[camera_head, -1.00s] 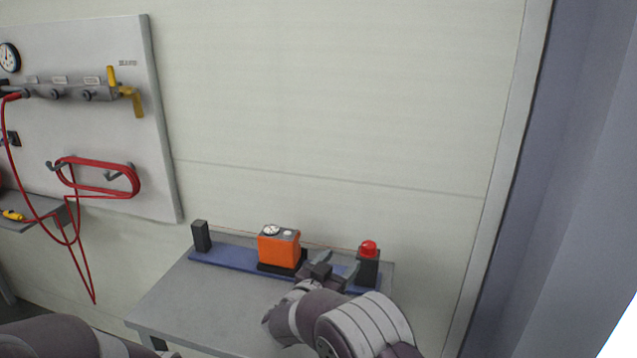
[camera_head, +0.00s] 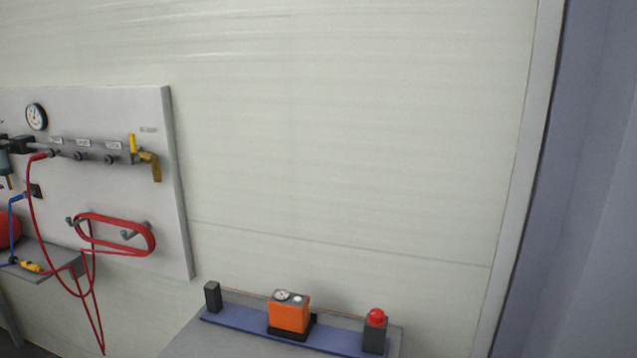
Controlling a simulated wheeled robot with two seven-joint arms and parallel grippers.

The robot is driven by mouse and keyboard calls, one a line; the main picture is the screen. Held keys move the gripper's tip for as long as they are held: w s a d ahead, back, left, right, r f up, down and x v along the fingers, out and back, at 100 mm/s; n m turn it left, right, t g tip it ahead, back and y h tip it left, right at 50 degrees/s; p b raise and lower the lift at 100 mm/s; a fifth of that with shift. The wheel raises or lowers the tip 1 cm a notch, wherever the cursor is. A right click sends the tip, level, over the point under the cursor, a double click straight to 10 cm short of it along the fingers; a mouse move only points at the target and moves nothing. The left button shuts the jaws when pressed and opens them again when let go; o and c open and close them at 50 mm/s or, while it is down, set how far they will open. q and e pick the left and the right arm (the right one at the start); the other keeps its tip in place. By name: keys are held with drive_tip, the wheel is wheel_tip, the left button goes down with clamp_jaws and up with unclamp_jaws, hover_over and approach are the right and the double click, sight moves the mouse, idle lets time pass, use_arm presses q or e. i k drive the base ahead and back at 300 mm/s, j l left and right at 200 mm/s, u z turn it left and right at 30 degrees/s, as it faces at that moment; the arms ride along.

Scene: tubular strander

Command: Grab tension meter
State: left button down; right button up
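The tension meter (camera_head: 289,314) is an orange box with a round white dial on top. It sits upright on a black base on a blue rail (camera_head: 240,321) at the bottom middle of the head view. The rail lies on a grey table (camera_head: 195,343). Neither of my grippers shows in the view now, and nothing is seen touching the meter.
A black post (camera_head: 212,297) stands at the rail's left end. A dark post with a red button (camera_head: 376,317) stands at its right end. A white wall panel (camera_head: 175,200) with a gauge, pipe and red hose (camera_head: 115,232) is at left. A grey-blue surface (camera_head: 590,190) rises at far right.

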sight(288, 315)
drive_tip(key=j+z, duration=0.1)
drive_tip(key=j, duration=0.4)
drive_tip(key=i+j+z, duration=0.1)
drive_tip(key=j, duration=0.4)
drive_tip(key=i+j+z, duration=0.15)
drive_tip(key=i, duration=0.25)
drive_tip(key=i+j+z, duration=0.1)
drive_tip(key=i, duration=0.3)
drive_tip(key=i+j+z, duration=0.15)
drive_tip(key=i, duration=0.25)
